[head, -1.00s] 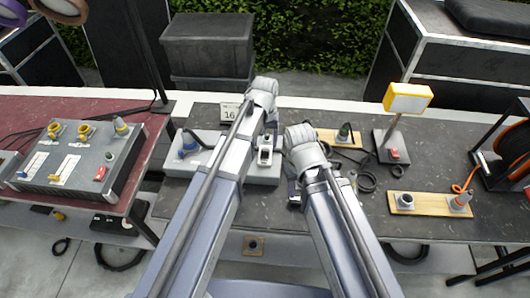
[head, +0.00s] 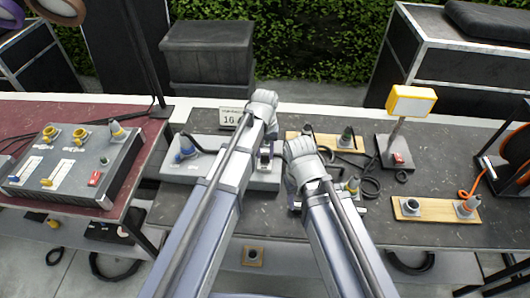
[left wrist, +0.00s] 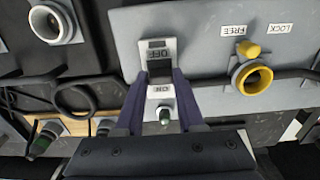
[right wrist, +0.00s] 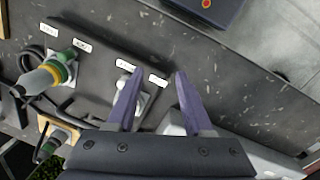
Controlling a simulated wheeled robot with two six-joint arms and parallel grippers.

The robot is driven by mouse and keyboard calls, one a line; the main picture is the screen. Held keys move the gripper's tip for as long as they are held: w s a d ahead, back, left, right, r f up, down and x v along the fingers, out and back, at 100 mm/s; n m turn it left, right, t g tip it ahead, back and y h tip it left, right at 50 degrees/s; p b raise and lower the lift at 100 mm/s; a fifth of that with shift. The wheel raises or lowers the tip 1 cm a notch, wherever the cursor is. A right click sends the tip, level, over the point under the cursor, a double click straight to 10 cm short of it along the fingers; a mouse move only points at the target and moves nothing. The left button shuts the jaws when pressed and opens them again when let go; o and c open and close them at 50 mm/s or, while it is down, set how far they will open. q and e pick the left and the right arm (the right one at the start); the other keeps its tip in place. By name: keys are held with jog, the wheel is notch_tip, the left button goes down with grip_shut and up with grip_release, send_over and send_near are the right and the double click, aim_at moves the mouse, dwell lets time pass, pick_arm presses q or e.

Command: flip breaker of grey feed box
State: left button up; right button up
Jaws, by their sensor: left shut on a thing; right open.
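The grey feed box (head: 208,168) lies on the dark table, partly hidden behind my left arm. Its breaker (left wrist: 168,48) has a pale plate marked OFF and ON and a black lever (left wrist: 159,68), which sits close beside the OFF label. My left gripper (left wrist: 161,80) is shut on the lever, with one purple finger on each side. In the head view the arm and hand partly cover this spot. My right gripper (right wrist: 157,78) is open and empty, above a dark plate with small white labels and a small white part.
A yellow socket (left wrist: 254,78) with FREE and LOCK labels is on the box. A blue plug (head: 187,148) is at its left. A wooden board (head: 436,209) with connectors, a yellow-headed lamp (head: 411,101) and loose cables lie to the right. A control panel (head: 70,170) stands left.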

pick_arm(q)
grip_shut()
jog(key=shift+w, duration=0.1)
jog(key=shift+w+g, duration=0.6)
jog(key=shift+g, duration=0.1)
jog(key=shift+w+f+g+b, duration=0.2)
jog(key=shift+w+g+b, duration=0.1)
jog(key=shift+g+b, duration=0.5)
jog(key=shift+g, duration=0.6)
jog(key=shift+s+r, duration=0.1)
jog(key=shift+s, duration=0.05)
